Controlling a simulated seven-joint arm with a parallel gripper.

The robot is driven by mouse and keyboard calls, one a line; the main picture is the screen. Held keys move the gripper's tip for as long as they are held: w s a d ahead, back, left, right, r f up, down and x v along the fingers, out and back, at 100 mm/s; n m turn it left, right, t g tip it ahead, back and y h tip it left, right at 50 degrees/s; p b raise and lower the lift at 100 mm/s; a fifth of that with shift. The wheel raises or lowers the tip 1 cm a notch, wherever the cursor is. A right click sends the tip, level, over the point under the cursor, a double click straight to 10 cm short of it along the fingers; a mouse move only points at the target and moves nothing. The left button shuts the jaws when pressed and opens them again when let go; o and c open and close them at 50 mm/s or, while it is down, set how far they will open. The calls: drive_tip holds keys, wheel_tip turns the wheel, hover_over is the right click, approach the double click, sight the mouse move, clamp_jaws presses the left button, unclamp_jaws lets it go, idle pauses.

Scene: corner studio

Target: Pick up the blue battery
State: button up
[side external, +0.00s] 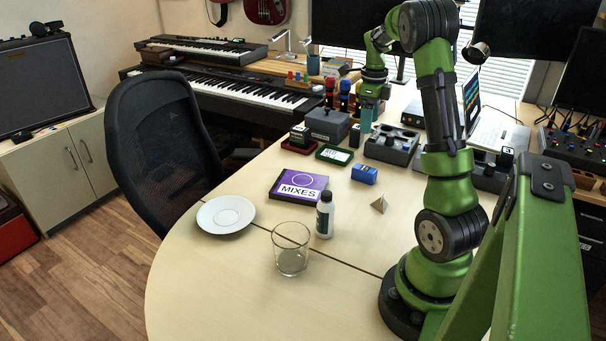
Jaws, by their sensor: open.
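The blue battery (364,174) appears to be the small blue block lying on the table, right of the purple MIXES box. Nothing covers it in the side external view. My gripper (370,106) points down above the back of the table, behind and higher than the blue block and well apart from it. Its fingers are small in the picture, near a teal shape, and I see nothing clearly held between them.
A purple MIXES box (298,187), a white bottle (325,216), a glass (291,250), a saucer (226,214) and a small tan pyramid (380,204) stand around the block. A dark grey holder (391,147) and a green tray (334,154) lie behind it.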

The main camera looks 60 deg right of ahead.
drive_tip(key=m, duration=0.1)
approach(365, 168)
drive_tip(key=f, duration=0.5)
drive_tip(key=shift+w+d+f, duration=0.1)
drive_tip(key=shift+w+f, duration=0.1)
drive_tip(key=shift+w, duration=0.05)
drive_tip(key=shift+s+f, duration=0.15)
drive_tip(key=shift+f, duration=1.2)
drive_tip(key=shift+s+f, duration=0.1)
drive_tip(key=shift+f, duration=1.25)
drive_tip(key=shift+c, duration=0.4)
